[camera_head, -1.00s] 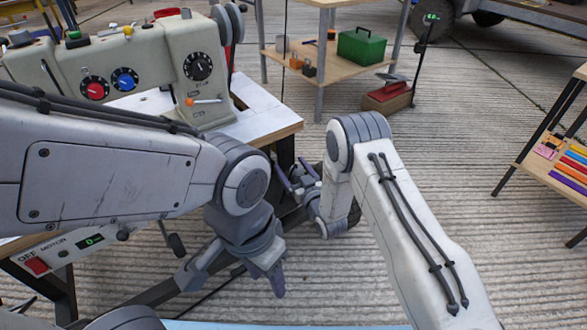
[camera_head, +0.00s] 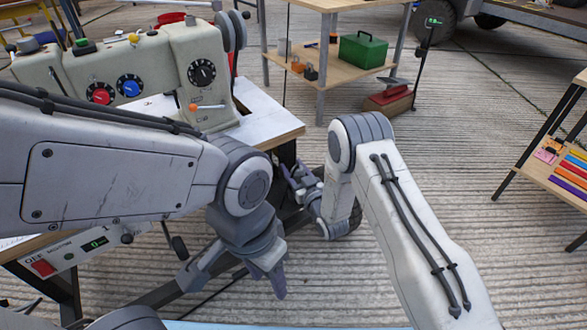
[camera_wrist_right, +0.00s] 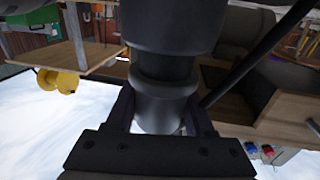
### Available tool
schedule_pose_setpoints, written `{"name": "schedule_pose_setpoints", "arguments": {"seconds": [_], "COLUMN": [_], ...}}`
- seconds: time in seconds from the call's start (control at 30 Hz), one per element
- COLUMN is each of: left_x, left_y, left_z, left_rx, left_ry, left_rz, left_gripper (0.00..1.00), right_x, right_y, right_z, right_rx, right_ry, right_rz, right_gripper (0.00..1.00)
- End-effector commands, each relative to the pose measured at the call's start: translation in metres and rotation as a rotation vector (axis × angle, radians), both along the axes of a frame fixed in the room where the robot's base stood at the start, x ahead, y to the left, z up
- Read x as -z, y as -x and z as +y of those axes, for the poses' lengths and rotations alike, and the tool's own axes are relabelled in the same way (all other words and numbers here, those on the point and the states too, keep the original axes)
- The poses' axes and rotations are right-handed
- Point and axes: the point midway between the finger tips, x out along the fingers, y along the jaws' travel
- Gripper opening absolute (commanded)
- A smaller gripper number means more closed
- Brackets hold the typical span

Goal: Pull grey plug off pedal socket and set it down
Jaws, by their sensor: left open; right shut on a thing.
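My right gripper (camera_head: 297,180) is beside the sewing table's near right corner, below the top. In the right wrist view it is shut on a grey, rounded cylinder, the grey plug (camera_wrist_right: 160,108), held between its dark fingers. A wider dark cylinder (camera_wrist_right: 170,25) shows above the plug in that view, with a narrower neck between. I cannot make out the pedal socket or tell whether the plug is still joined to it. My left gripper (camera_head: 235,277) is open and empty, low in front of the table.
The sewing machine (camera_head: 120,75) stands on the white-topped table (camera_head: 255,115). A motor box (camera_head: 75,258) hangs under its front. Behind are a wooden shelf (camera_head: 340,75) with a green box and a red pedal-like block (camera_head: 388,102). A rack (camera_head: 550,180) stands right. Concrete floor between is clear.

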Motion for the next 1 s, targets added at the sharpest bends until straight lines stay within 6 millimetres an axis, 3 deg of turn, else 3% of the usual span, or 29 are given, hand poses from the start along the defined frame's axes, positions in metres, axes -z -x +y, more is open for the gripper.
{"name": "schedule_pose_setpoints", "arguments": {"seconds": [1.0], "left_x": [-0.025], "left_y": [0.000], "left_z": [0.000], "left_rx": [0.000], "left_ry": [0.000], "left_rz": [0.000], "left_gripper": [0.50], "right_x": [-0.030], "right_y": [0.000], "right_z": [0.000], "right_rx": [0.000], "right_ry": [0.000], "right_rz": [-0.001], "right_gripper": [0.00]}}
